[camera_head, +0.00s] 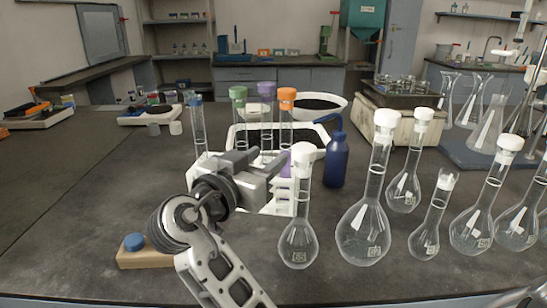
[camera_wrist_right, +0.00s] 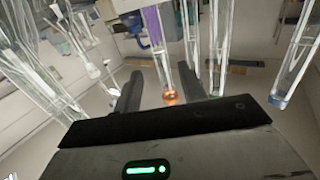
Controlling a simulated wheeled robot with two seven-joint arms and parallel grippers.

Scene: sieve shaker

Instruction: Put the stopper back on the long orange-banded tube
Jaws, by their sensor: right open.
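The long tube with an orange top (camera_head: 287,104) stands upright at the right end of a row of tubes in a white rack (camera_head: 283,208). I cannot tell whether the orange part is only a band or includes a stopper. My right gripper (camera_head: 274,162) is open in front of the rack, at the tube's lower part, and hides some of it. In the right wrist view an orange-ended tube (camera_wrist_right: 170,98) shows between my open fingers; I cannot tell whether they touch it. My left gripper is not in view.
Several glass flasks (camera_head: 363,230) crowd the right, near my gripper. A blue bottle (camera_head: 336,160) stands behind. A wooden block (camera_head: 145,259) with a blue knob lies front left.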

